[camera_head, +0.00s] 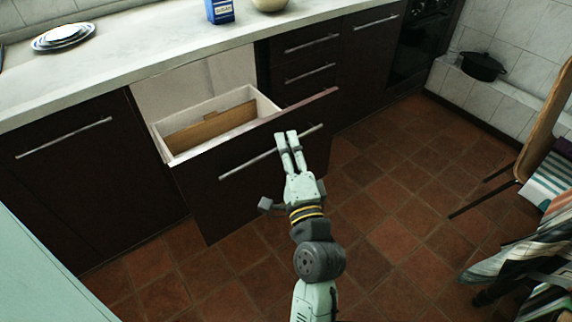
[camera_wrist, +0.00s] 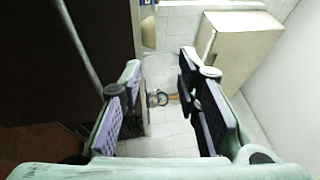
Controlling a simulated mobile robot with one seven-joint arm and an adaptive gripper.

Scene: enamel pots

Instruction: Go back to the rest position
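My gripper (camera_head: 287,138) is in front of a pulled-out dark drawer (camera_head: 235,205), with its fingertips near the drawer's long metal handle (camera_head: 245,165) in the head view. In the wrist view my gripper (camera_wrist: 160,65) is open, with a clear gap between its padded fingers and nothing held. A metal bar (camera_wrist: 78,45) on a dark panel shows left of the fingers there. Whether the fingers touch the handle I cannot tell.
A brown board (camera_head: 210,130) lies inside the open drawer. The counter (camera_head: 130,68) holds a plate stack (camera_head: 62,36) and a blue box (camera_head: 219,11). A black pot (camera_head: 483,66) stands on a tiled ledge. A chair (camera_head: 545,130) is at right. Tiled floor (camera_head: 400,190) is free between.

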